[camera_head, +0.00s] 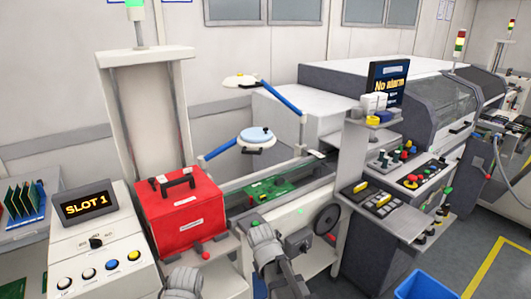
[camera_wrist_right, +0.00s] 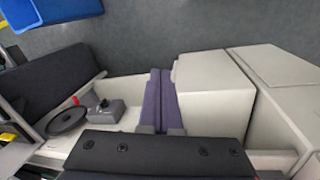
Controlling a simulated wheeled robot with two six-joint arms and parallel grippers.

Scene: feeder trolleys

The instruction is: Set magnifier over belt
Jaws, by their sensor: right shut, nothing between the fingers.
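The magnifier (camera_head: 257,138) is a round white head with a pale blue lens on a blue arm coming from the left. In the head view it appears above the far side of the belt (camera_head: 312,170); I cannot tell whether it is directly over it. A green circuit board (camera_head: 270,189) lies on the belt. My right gripper (camera_wrist_right: 161,72) is shut and empty, low beside the machine front, away from the magnifier. In the head view my right arm shows at the bottom centre. A part of my left arm shows at the bottom edge; its gripper is out of frame.
A white lamp head (camera_head: 241,81) hangs on a second blue arm behind the magnifier. A red toolbox (camera_head: 182,215) stands left of the belt. A black handwheel (camera_head: 327,219) sticks out in front. A blue bin (camera_head: 426,285) is on the floor at right.

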